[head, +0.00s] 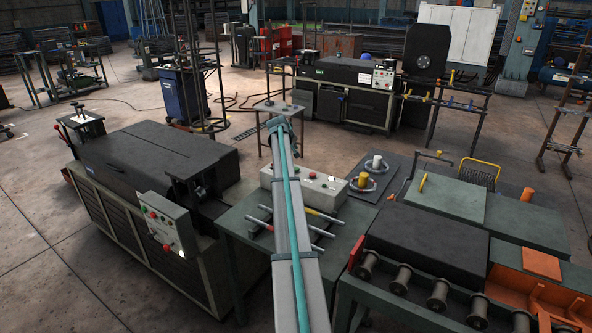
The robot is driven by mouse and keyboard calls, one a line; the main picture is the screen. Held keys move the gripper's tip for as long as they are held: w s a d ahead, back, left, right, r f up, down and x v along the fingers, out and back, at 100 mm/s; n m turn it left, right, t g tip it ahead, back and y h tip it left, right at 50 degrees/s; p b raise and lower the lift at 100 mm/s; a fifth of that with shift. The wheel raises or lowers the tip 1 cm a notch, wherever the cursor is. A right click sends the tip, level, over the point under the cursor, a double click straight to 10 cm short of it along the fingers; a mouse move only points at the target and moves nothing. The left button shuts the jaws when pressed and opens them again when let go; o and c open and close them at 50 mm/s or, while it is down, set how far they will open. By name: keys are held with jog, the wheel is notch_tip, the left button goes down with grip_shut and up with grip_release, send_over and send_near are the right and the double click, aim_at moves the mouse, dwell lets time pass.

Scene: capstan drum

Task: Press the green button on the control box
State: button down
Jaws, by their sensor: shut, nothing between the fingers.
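A pale control box (322,191) lies on a dark green table in the middle of the head view, partly behind my arm. A third small control panel (384,77) is on the far machine.
Metal rods lie on the green table (240,218) in front of the pale box. Two ring-handled fixtures stand on a dark plate (392,187) to its right. A roller bench (420,300) is at lower right. A small stand (283,106) is behind my arm. Floor is open at lower left.

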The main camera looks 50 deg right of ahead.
aim_at(296, 169)
jog(key=shift+s+d+r, duration=0.2)
jog(key=shift+d+r, duration=0.1)
jog(key=shift+d, duration=0.15)
jog(key=shift+f, duration=0.15)
jog(key=shift+f+b, duration=1.6)
jog(key=shift+f, duration=2.7)
jog(key=shift+f, duration=0.1)
jog(key=shift+f, duration=0.35)
